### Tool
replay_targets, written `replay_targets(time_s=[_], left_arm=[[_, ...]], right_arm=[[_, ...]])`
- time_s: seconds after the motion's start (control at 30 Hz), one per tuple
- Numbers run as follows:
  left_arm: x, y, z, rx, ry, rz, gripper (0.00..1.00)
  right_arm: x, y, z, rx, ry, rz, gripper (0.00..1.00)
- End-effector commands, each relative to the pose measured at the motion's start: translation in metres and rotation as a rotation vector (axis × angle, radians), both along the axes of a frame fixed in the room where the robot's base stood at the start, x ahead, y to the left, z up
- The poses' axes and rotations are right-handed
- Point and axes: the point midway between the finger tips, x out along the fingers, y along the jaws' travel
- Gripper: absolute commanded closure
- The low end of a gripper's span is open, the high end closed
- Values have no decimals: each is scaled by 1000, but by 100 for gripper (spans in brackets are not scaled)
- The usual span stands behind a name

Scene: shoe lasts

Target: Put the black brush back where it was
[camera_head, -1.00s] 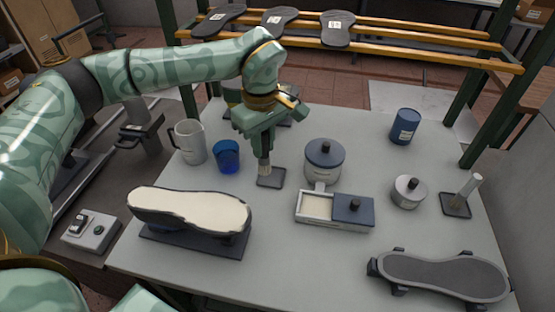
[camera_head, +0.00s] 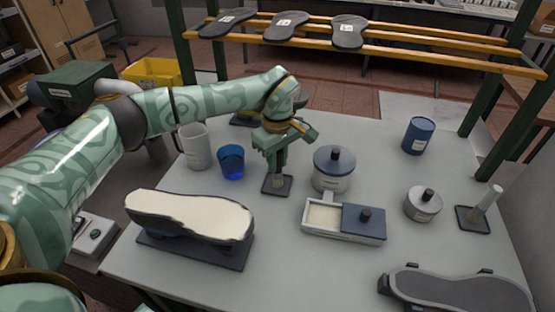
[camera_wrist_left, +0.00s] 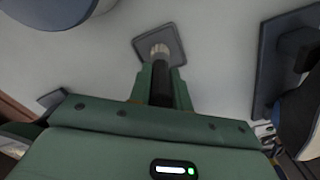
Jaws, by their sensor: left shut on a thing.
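The black brush is held upright, bristles down. Its black handle (camera_wrist_left: 161,88) is between the fingers in the left wrist view, and its pale lower end also shows in the head view (camera_head: 277,181). My left gripper (camera_head: 275,172) is shut on the handle. Directly below is a small dark square pad (camera_head: 288,186), also seen in the left wrist view (camera_wrist_left: 178,38). The brush's lower end is over the middle of the pad; whether it touches cannot be told for sure. My right gripper is not in view.
A blue cup (camera_head: 231,163) and a grey mug (camera_head: 196,148) stand left of the brush. A lidded pot (camera_head: 331,180) stands close on the right, with a shallow tray (camera_head: 323,231) in front. A cream-topped shoe last (camera_head: 190,214) lies front left. A pale rod (camera_head: 487,203) stands on another pad far right.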

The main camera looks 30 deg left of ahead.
Motion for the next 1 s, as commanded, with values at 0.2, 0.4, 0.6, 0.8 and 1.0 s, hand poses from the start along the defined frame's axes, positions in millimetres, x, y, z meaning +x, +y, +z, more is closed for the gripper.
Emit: replay_targets(time_s=[0.2,0.4,0.6,0.8,1.0], left_arm=[[0,0,-3,0,1,0,59],[0,0,-3,0,1,0,59],[0,1,16,1,-4,1,59],[1,1,65,1,-7,1,59],[0,1,105,2,-4,1,59]], right_arm=[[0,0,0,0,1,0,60],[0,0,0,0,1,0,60],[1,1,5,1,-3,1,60],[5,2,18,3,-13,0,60],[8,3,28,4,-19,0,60]])
